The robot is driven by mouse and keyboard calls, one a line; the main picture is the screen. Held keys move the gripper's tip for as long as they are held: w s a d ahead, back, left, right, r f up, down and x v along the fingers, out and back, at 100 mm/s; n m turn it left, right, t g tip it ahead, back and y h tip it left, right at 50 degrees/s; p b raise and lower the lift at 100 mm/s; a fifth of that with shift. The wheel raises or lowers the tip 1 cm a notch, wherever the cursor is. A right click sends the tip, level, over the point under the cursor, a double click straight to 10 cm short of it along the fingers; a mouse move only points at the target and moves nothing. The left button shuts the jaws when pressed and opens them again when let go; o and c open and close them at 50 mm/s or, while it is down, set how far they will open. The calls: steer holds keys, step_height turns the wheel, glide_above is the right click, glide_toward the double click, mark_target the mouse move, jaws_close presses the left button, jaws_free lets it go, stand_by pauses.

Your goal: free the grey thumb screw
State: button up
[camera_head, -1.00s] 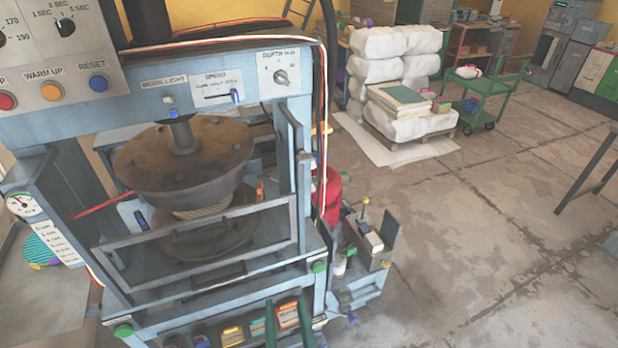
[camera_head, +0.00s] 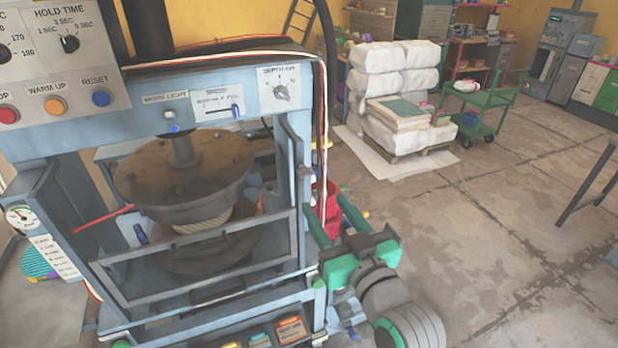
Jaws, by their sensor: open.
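I cannot make out a grey thumb screw for sure in this view. The pale blue press (camera_head: 220,113) fills the left half, with a brown round plate (camera_head: 185,175) above a lower round base and a barred guard frame (camera_head: 205,238) in front. My gripper (camera_head: 325,208) is at the press's right front corner. Its two green fingers are apart and point away from me, with nothing seen between them. My gripper and wrist hide most of the small side unit beside the press.
A red container (camera_head: 330,200) stands behind my gripper. Several coloured boxes (camera_head: 290,330) sit at the press's lower front. White sacks (camera_head: 405,70) on a pallet and a green cart (camera_head: 483,110) stand farther back. The floor on the right is mostly clear.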

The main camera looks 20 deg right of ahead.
mark_target(307, 175)
steer(key=w, duration=1)
steer(key=shift+w+r, duration=0.25)
steer(key=shift+w, duration=0.1)
steer(key=shift+a, duration=0.1)
steer(key=c, duration=1)
